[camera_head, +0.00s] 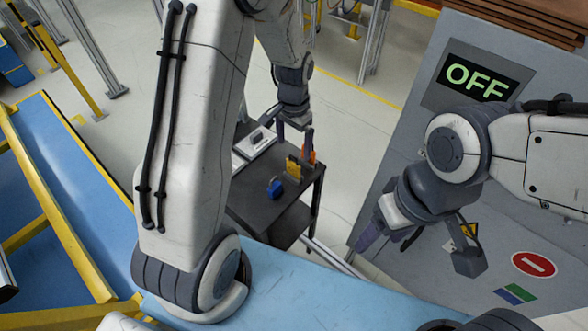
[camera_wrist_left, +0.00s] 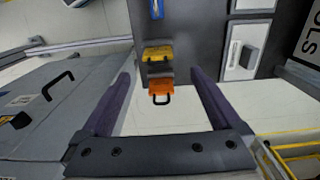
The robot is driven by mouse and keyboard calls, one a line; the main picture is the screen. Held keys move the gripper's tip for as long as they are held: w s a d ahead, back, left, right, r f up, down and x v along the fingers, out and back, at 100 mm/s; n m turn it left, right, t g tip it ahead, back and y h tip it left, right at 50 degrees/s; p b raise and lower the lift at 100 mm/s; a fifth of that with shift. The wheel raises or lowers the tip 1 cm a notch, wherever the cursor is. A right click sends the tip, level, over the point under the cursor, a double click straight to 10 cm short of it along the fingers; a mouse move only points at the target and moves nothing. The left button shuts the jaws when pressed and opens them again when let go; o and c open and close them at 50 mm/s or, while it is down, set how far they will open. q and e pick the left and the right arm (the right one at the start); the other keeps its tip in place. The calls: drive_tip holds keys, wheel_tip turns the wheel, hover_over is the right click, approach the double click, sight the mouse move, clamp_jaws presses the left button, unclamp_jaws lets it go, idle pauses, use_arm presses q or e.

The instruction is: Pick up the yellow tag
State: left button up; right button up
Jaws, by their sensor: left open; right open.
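The yellow tag (camera_head: 294,167) is at the right side of a small dark table (camera_head: 246,196), between an orange tag (camera_head: 308,154) and a blue item (camera_head: 275,188). In the left wrist view the yellow tag (camera_wrist_left: 157,54) lies just beyond the orange tag (camera_wrist_left: 161,87). My left gripper (camera_head: 294,137) is open and empty above the table's right part. In the wrist view the orange tag shows between its fingers (camera_wrist_left: 161,78), with the yellow tag a little past the fingertips. My right gripper (camera_head: 420,248) is open and empty in front of the grey cabinet.
A white plate with a grey handle or switch (camera_head: 258,138) lies on the table's back left. The grey cabinet (camera_head: 405,130) with an "OFF" display (camera_head: 476,83) stands on the right. Blue surfaces with yellow rails (camera_head: 30,215) fill the left. Open floor (camera_head: 345,120) lies behind the table.

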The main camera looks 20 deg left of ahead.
sight(293, 163)
use_arm(q)
wheel_tip(293, 163, down, 4)
drive_tip(key=shift+s+f, duration=0.1)
drive_tip(key=shift+s, duration=0.05)
drive_tip(key=f, duration=0.1)
drive_tip(key=f+p, duration=0.1)
drive_tip(key=f, duration=0.2)
drive_tip(key=shift+s+p, duration=0.25)
drive_tip(key=shift+p, duration=0.15)
drive_tip(key=shift+f, duration=0.55)
drive_tip(key=c, duration=1.4)
